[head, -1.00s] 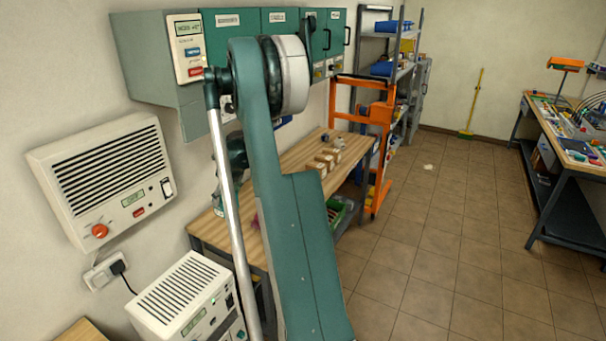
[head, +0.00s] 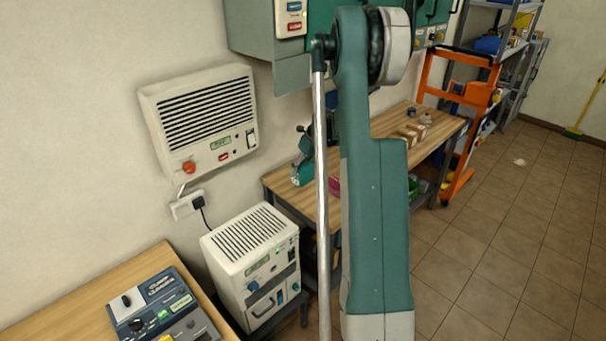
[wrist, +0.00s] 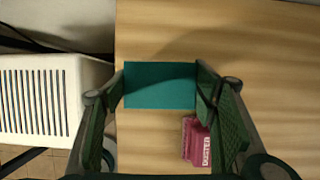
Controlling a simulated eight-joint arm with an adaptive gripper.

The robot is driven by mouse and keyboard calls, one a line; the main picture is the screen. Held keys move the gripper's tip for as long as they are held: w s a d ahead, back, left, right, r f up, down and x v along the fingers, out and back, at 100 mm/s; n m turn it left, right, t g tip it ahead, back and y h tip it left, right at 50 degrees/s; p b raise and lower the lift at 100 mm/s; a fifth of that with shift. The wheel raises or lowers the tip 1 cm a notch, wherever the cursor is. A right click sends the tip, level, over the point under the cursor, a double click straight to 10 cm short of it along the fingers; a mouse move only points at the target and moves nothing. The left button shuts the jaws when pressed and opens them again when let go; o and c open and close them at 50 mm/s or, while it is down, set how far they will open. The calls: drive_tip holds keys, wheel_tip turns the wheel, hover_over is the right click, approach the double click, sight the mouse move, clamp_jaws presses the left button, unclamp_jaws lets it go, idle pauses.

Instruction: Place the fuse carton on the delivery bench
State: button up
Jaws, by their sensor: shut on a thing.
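My gripper (wrist: 160,80) has its fingers on the left and right sides of a plain teal box (wrist: 160,92) in the wrist view and is shut on it. I take this box for the fuse carton; no label shows on the face in view. Wood-grained bench top (wrist: 270,50) lies below it; whether they touch is unclear. In the head view my arm hides part of this bench (head: 290,200), and the dark green end of my arm shows above it beside the wall. I cannot tell which bench is the delivery bench.
A pink labelled box (wrist: 197,143) lies close to the right finger. A white vented unit (head: 250,245) stands left of the bench. A nearer wooden table (head: 90,300) carries a control box (head: 155,305). Small cartons (head: 412,133) sit farther along the bench. Tiled floor is open at right.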

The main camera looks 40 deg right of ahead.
drive_tip(key=shift+f, duration=1.85)
drive_tip(key=shift+f, duration=0.2)
drive_tip(key=o, duration=1.1)
drive_tip(key=shift+o, duration=0.2)
drive_tip(key=shift+r, duration=0.25)
drive_tip(key=v, duration=1.2)
drive_tip(key=shift+a, duration=0.1)
